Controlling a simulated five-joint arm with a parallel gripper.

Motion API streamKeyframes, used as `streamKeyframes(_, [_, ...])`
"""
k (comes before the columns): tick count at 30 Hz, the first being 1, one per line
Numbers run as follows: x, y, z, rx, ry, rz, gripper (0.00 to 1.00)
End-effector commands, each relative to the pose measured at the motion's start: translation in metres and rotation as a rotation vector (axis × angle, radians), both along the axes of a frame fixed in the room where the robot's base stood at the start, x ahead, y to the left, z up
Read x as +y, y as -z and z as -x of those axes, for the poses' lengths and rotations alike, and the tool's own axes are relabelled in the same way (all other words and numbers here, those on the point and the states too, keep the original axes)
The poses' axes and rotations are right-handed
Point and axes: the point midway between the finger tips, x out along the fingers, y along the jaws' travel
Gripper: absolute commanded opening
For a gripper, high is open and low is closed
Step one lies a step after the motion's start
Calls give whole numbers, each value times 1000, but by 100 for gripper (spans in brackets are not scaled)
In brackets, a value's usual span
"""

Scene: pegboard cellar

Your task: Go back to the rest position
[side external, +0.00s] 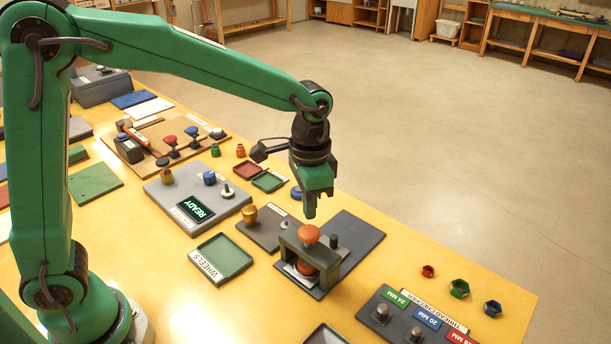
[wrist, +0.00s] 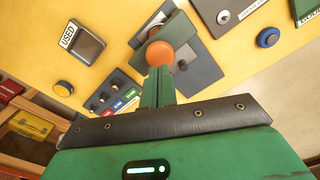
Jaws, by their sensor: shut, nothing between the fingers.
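My gripper (side external: 310,212) hangs from my green arm, pointing down, with its fingers together. In the side view its tips are just above an orange knob (side external: 308,233) on a grey-green bracket (side external: 317,253); whether they touch cannot be told. In the wrist view the closed green fingers (wrist: 158,84) reach up to the orange knob (wrist: 160,52), and nothing shows held between them. A second orange part (side external: 306,266) sits inside the bracket, partly hidden.
A WHEELS tray (side external: 222,259) and a READY panel (side external: 195,190) lie to the left. A thread checker board (side external: 390,325) is at front right, beside several coloured nuts. Small red (side external: 251,171) and green (side external: 269,182) trays lie behind. The air above the table's right edge looks free.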

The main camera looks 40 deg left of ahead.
Motion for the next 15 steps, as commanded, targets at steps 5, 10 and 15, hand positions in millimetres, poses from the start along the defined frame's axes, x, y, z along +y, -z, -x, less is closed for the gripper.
streamKeyframes(5, [0,-6,0,-2,0,1,0])
streamKeyframes(10, [0,-6,0,-2,0,1,0])
streamKeyframes(15, [0,-7,0,-2,-1,1,0])
